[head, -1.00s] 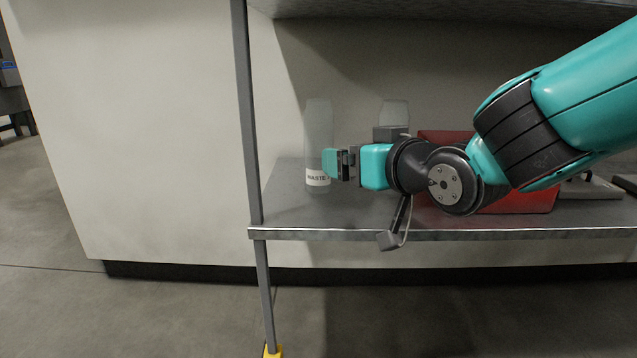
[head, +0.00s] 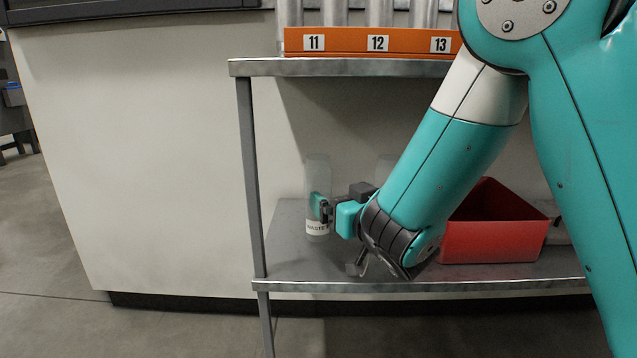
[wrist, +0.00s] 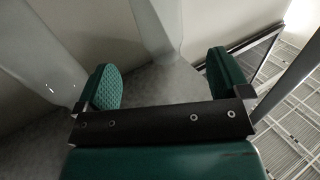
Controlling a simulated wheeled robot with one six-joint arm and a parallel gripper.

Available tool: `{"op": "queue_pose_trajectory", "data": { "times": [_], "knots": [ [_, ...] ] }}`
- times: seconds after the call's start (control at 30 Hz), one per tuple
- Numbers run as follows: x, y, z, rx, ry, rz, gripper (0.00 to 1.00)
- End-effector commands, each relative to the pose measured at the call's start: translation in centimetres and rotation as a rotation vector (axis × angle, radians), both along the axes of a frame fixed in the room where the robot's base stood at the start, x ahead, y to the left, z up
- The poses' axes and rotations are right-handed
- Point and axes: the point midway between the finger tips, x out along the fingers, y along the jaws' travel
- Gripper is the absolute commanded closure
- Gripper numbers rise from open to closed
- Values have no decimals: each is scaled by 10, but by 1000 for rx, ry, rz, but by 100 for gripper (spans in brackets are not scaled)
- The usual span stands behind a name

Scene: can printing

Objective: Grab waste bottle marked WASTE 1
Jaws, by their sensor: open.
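A tall translucent bottle (head: 317,172) stands upright on the lower shelf in the head view. Its white label (head: 317,228) reads "WASTE", and the number after it cannot be read. My gripper (head: 322,207) is open, with a finger overlapping the bottle's lower half in that view. In the wrist view my open gripper (wrist: 163,82) has bare shelf between its fingertips. A translucent bottle (wrist: 160,25) stands upright just beyond that gap, and another (wrist: 40,55) is at the left. No label shows there, so I cannot tell which is which. A second bottle (head: 385,168) is partly hidden behind my arm.
A red bin (head: 495,240) stands on the lower shelf (head: 290,265) right of my wrist. The upper shelf holds an orange rack (head: 375,42) numbered 11 to 13. A shelf post (head: 252,180) stands at the left.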

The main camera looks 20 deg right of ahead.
Motion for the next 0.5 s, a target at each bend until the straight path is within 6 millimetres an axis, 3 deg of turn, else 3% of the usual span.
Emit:
{"op": "queue_pose_trajectory", "data": {
  "times": [0.03, 0.2, 0.5],
  "knots": [
    [10, 1, 7, 0, 3, -3, 5],
    [37, 5, 6, 1, 1, -3, 5],
    [56, 8, 4, 0, 0, -2, 5]
  ]
}}
